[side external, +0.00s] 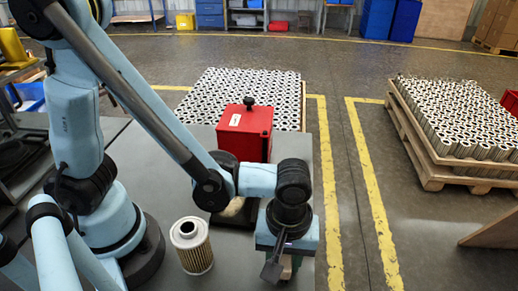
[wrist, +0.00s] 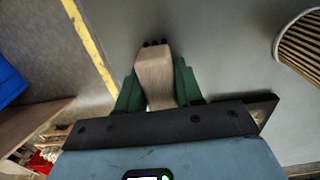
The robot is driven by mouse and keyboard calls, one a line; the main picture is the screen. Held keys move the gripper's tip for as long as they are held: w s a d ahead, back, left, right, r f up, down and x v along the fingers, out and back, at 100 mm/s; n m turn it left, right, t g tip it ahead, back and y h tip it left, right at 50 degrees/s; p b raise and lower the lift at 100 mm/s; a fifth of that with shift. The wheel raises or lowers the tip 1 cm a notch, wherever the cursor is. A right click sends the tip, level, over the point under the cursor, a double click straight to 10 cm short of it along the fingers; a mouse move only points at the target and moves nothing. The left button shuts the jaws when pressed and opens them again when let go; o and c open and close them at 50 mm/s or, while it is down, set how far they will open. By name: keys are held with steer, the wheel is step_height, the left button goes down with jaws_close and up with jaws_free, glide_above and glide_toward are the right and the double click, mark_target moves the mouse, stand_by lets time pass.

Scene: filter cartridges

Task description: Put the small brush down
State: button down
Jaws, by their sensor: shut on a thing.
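My gripper (wrist: 157,68) has green fingers and is shut on the small brush (wrist: 154,82), a pale wooden piece between them in the wrist view. A few dark tips show at the brush's far end; its bristles are not clearly visible. In the side external view my gripper (side external: 284,266) points down over the right front part of the grey table (side external: 150,200). The brush is mostly hidden there by the gripper. I cannot tell whether it touches the table.
A filter cartridge (side external: 192,246) stands left of my gripper; it also shows in the wrist view (wrist: 302,46). A red box (side external: 246,132) with a black knob stands behind. A pale object (side external: 232,208) is partly hidden under my arm. The table's right edge is close.

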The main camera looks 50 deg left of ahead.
steer(key=c, duration=0.7)
jaws_free()
steer(key=shift+f, duration=0.1)
steer(key=shift+c, duration=0.2)
step_height(320, 180, up, 12)
steer(key=shift+r, duration=0.1)
steer(key=w+a+m+t, duration=0.2)
steer(key=a+m+t, duration=0.1)
steer(key=a, duration=0.7)
steer(key=w+a+r+m+t, duration=0.1)
steer(key=w+a+m+t, duration=0.2)
steer(key=a+m, duration=0.3)
steer(key=a+t, duration=0.1)
steer(key=a, duration=0.3)
steer(key=shift+w+a+r, duration=0.15)
steer(key=shift+w+r, duration=0.1)
